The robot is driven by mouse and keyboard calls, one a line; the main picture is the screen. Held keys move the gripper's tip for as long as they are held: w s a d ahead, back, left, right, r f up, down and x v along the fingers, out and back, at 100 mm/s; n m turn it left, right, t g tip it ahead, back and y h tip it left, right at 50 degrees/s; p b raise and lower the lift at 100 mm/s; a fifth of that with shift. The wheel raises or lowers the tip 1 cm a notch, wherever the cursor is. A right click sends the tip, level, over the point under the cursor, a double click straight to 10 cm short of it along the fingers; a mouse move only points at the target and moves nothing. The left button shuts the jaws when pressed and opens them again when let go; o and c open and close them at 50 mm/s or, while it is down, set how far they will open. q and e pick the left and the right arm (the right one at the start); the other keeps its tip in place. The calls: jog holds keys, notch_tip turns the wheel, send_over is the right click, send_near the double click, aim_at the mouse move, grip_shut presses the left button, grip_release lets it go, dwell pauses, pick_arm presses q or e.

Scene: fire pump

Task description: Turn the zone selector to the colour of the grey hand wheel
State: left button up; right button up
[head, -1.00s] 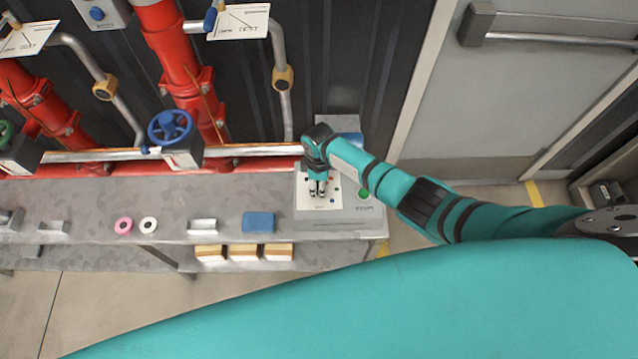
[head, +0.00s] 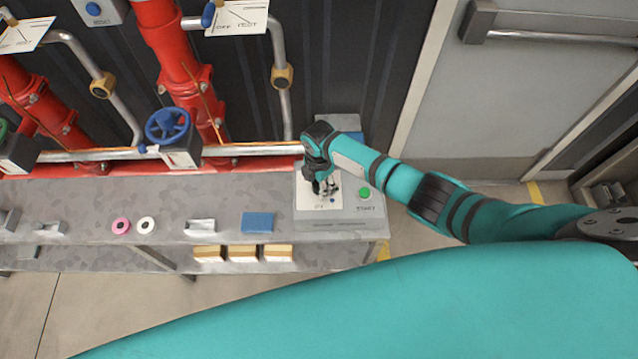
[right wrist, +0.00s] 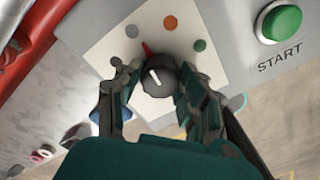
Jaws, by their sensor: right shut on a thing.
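The zone selector is a dark round knob (right wrist: 158,78) with a white line and a red pointer, on a white plate (right wrist: 105,50) with coloured dots. The red pointer points up and left, between a grey dot (right wrist: 131,31) and an orange dot (right wrist: 170,22), closer to the grey one. A green dot (right wrist: 200,45) is to the right. My right gripper (head: 325,188) is shut on the knob, with fingers on both sides. The head view shows a blue hand wheel (head: 168,126) and part of a green one (head: 3,130); I see no grey wheel. My left gripper is out of view.
A green START button (right wrist: 282,22) is on the same box, right of the plate. The bench (head: 90,195) holds a blue block (head: 258,222), a pink ring (head: 121,226) and a white ring (head: 146,226). Red pipes (head: 185,80) stand behind.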

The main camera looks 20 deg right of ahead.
jog(key=shift+n, duration=0.5)
jog(key=o, duration=1.1)
jog(key=shift+o, duration=0.2)
notch_tip(320, 180, up, 12)
